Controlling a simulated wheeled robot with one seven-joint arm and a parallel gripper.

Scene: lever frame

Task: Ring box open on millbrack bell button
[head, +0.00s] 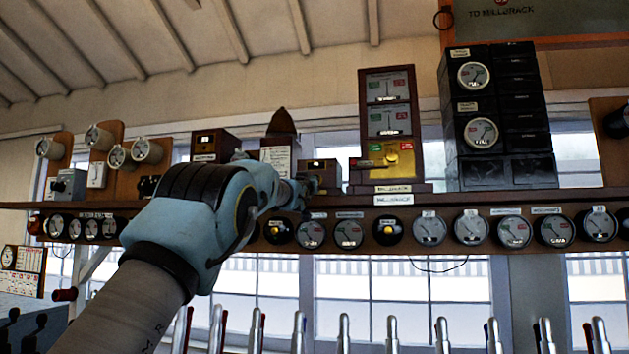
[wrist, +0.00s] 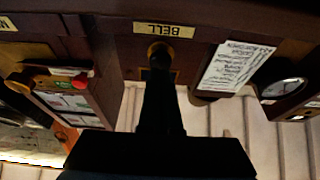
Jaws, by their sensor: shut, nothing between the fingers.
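The bell box (head: 322,170) is a small dark wooden box with a brassy front, left of the Millbrack block instrument (head: 391,120) on the shelf. In the wrist view, which is upside down, its yellow BELL label (wrist: 163,30) is readable. A round brass-and-dark button (wrist: 158,46) shows beside that label. My gripper (head: 308,190) is shut and empty, its tip right in front of the box. In the wrist view the fingertips (wrist: 160,66) overlap the button and hide part of it. I cannot tell whether they touch it.
The block instrument's red knob (head: 355,163) sticks out just right of the bell box. A white text card (wrist: 236,66) is on a neighbouring case. Dials line the shelf edge (head: 480,200). Several upright levers (head: 391,333) stand below.

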